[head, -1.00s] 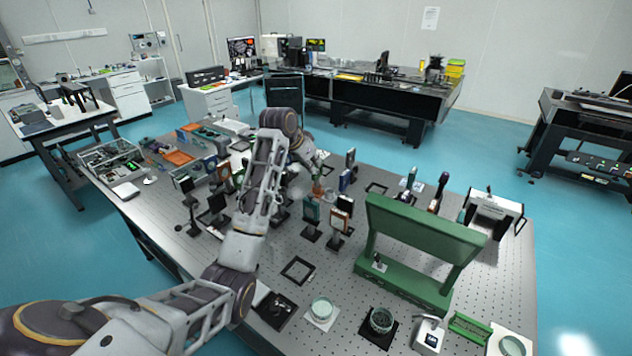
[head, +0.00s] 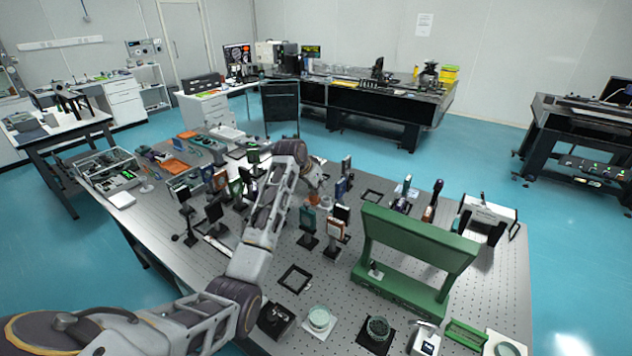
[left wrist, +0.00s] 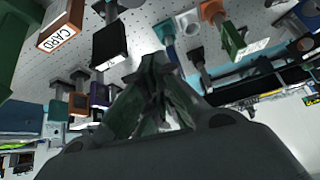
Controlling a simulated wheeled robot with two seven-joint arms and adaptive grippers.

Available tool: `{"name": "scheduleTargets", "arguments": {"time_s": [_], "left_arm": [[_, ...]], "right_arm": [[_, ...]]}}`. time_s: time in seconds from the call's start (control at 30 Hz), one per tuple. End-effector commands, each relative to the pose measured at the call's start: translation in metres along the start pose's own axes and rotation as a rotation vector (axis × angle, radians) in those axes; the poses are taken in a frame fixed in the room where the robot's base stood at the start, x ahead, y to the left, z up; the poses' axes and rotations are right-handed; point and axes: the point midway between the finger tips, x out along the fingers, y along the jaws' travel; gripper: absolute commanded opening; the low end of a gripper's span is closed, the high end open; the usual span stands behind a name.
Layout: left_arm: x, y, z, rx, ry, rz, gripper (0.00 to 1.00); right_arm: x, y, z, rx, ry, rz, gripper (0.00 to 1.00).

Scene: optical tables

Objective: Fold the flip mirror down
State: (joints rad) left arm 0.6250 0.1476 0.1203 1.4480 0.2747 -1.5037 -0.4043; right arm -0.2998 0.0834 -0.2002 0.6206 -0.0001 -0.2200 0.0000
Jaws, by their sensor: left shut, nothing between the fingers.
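Several upright optic mounts stand on the perforated optical table (head: 225,268); I cannot tell for sure which one is the flip mirror. A green-framed mount (head: 308,219) and an orange-framed mount (head: 336,229) stand just in front of my left gripper (head: 316,188). In the head view this gripper is small and partly behind my forearm. In the left wrist view its fingers (left wrist: 158,64) are shut and empty, with a black square mount (left wrist: 109,45) and an orange mount marked CARD (left wrist: 58,37) to the left. My right gripper is not in view.
A large green bridge-shaped stand (head: 415,240) is right of the mounts. A white-topped arch-shaped unit (head: 488,212) stands behind it. Dishes, including a pale round one (head: 319,318), line the front edge. More mounts crowd the area left of my forearm.

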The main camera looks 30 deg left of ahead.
Motion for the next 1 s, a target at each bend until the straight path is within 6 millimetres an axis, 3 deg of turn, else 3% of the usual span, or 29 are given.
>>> {"name": "scheduleTargets", "arguments": {"time_s": [0.17, 1.0], "left_arm": [[0.011, 0.0, 0.0, 0.001, -0.001, 0.001, 0.0], [-0.002, 0.0, 0.038, 0.001, 0.0, 0.0, 0.0]], "right_arm": [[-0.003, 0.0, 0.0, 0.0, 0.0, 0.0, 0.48], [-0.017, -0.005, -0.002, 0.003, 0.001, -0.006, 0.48]]}}
